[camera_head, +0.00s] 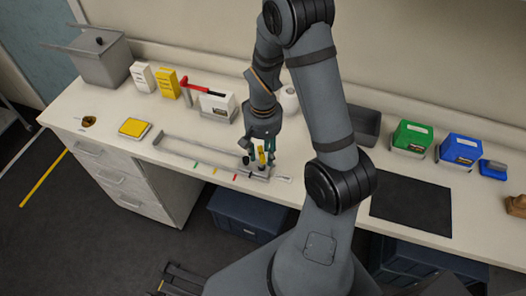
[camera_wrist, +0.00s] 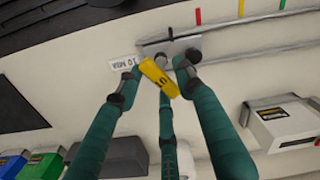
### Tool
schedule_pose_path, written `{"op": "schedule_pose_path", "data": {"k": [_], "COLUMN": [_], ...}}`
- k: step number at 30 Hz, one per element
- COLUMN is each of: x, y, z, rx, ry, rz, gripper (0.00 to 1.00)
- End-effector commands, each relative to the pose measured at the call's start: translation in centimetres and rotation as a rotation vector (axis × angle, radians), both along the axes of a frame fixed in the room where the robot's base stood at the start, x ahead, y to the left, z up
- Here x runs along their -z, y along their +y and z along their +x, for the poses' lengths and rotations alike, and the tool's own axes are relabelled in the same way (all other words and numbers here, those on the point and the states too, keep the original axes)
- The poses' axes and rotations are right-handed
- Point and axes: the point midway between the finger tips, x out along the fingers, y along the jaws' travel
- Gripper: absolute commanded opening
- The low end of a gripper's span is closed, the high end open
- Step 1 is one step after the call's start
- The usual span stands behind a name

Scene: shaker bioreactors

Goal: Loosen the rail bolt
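My gripper (camera_head: 259,152) reaches down over the right end of the long metal rail (camera_head: 200,163) on the bench. Its green fingers (camera_wrist: 158,72) look spread in both views. A small yellow piece marked 10 (camera_wrist: 160,80) is between them; in the head view it stands upright (camera_head: 262,156). I cannot tell whether a fingertip touches it. The rail's end plate (camera_wrist: 178,46) lies beyond the fingertips, with dark round bolt-like heads (camera_wrist: 194,55) on it, partly hidden by the fingers. A white label reading 10 N m (camera_wrist: 125,62) lies beside the plate.
Red, yellow and green marks (camera_head: 214,170) run along the rail. Behind stand a white box (camera_head: 217,106) with a red-handled tool and a dark grey bin (camera_head: 364,124). Green (camera_head: 411,137) and blue (camera_head: 459,149) boxes and a black mat (camera_head: 412,203) are at right.

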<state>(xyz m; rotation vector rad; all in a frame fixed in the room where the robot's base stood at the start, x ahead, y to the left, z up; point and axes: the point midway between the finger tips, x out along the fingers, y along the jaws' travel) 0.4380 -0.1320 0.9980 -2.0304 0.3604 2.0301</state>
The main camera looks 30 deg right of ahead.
Motion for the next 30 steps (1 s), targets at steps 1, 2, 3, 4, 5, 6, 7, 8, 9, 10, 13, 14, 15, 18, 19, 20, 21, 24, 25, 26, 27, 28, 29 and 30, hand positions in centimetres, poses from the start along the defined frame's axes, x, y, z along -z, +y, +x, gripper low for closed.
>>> {"op": "schedule_pose_path", "data": {"k": [1, 2, 3, 4, 5, 6, 7, 8, 9, 10, 13, 14, 15, 18, 19, 20, 21, 24, 25, 26, 27, 28, 29, 30], "x": [-0.01, -0.01, -0.01, -0.01, -0.02, -0.02, -0.02, -0.02, -0.02, -0.02, -0.02, -0.02, -0.02, -0.02, -0.02, -0.03, -0.03, -0.01, 0.01, 0.03, 0.07, 0.1, 0.14, 0.2], "y": [0.01, 0.01, 0.01, 0.01, 0.01, 0.01, 0.01, 0.01, 0.01, 0.01, 0.01, 0.01, 0.01, 0.01, 0.01, 0.01, 0.01, 0.01, 0.01, 0.01, 0.01, 0.01, 0.01, 0.01], "z": [0.0, 0.0, 0.01, 0.01, 0.01, 0.0, 0.01, 0.01, 0.01, 0.01, 0.0, 0.01, 0.01, 0.01, 0.01, 0.01, 0.01, 0.01, 0.01, 0.01, 0.03, 0.03, 0.03, 0.03], "rx": [0.0, 0.0, 0.0, 0.0, 0.0, 0.0, 0.0, 0.0, 0.0, 0.0, 0.0, 0.0, 0.0, 0.0, 0.0, 0.0, 0.0, 0.0, 0.0, 0.0, 0.0, -0.001, -0.001, -0.001], "ry": [0.0, 0.0, 0.0, 0.0, 0.0, 0.0, 0.0, 0.0, 0.0, 0.0, 0.0, 0.0, 0.0, 0.0, 0.0, 0.0, 0.0, 0.0, 0.0, 0.0, 0.0, -0.001, -0.001, -0.001], "rz": [0.0, 0.0, 0.0, 0.0, 0.0, 0.0, 0.0, 0.0, 0.0, 0.0, 0.0, 0.0, 0.0, 0.0, 0.0, 0.0, 0.0, 0.0, 0.0, 0.0, 0.0, 0.0, 0.0, 0.0], "gripper": [0.32, 0.3, 0.28, 0.26, 0.24, 0.22, 0.2, 0.19, 0.16, 0.14, 0.09, 0.07, 0.04, 0.0, 0.0, 0.0, 0.0, 0.0, 0.0, 0.0, 0.0, 0.0, 0.0, 0.0]}}
